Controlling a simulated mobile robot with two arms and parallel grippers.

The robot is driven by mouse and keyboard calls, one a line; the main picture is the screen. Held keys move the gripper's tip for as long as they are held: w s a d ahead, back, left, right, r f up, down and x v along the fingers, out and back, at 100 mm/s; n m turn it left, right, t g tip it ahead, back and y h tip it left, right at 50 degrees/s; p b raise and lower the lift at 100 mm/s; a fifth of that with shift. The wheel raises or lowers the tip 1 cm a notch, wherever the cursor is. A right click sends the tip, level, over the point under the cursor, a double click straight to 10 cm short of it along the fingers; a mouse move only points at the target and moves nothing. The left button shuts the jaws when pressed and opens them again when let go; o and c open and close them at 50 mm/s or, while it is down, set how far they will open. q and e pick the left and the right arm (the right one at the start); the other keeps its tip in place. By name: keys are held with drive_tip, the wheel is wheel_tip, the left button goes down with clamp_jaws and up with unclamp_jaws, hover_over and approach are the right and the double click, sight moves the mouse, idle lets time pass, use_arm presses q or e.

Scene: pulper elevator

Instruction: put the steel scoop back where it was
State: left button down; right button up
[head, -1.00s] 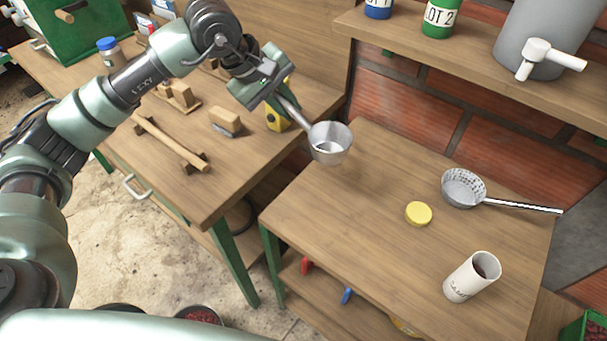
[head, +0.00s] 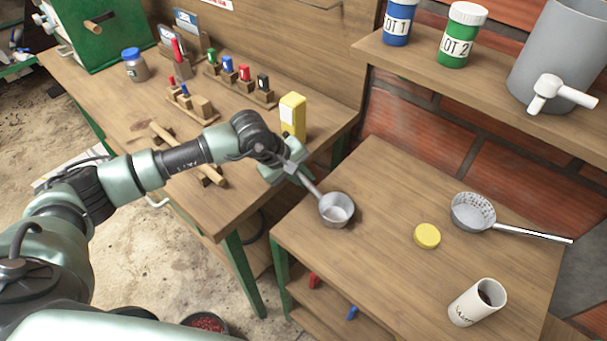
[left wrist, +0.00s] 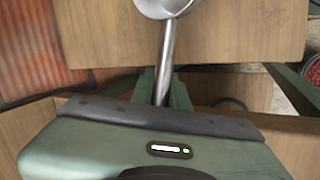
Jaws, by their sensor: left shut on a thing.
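The steel scoop (head: 336,210) has a round cup and a straight handle. My left gripper (head: 292,170) is shut on its handle, and the cup points right, over the left part of the lower wooden table (head: 390,180). I cannot tell whether the cup touches the table top. In the left wrist view the scoop's handle (left wrist: 166,55) runs up from between the fingers (left wrist: 163,88), and its cup is cut off at the top edge. My right gripper is not in view.
On the lower table are a yellow lid (head: 427,236), a perforated ladle (head: 472,212) and a white cup (head: 477,303) with dark contents. A yellow box (head: 292,115) stands near my left gripper on the workbench. The shelf (head: 430,70) holds a blue jar, a green jar and a grey tank.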

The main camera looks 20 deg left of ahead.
use_arm(q)
drive_tip(key=c, duration=1.4)
unclamp_jaws()
drive_tip(key=shift+o, duration=0.2)
drive_tip(key=shift+r, duration=0.2)
drive_tip(key=shift+s+a+r, duration=0.1)
drive_tip(key=shift+a+r, duration=0.05)
drive_tip(key=shift+r, duration=0.15)
drive_tip(key=b+v, duration=0.2)
drive_tip(key=v, duration=0.9)
drive_tip(key=shift+s, duration=0.1)
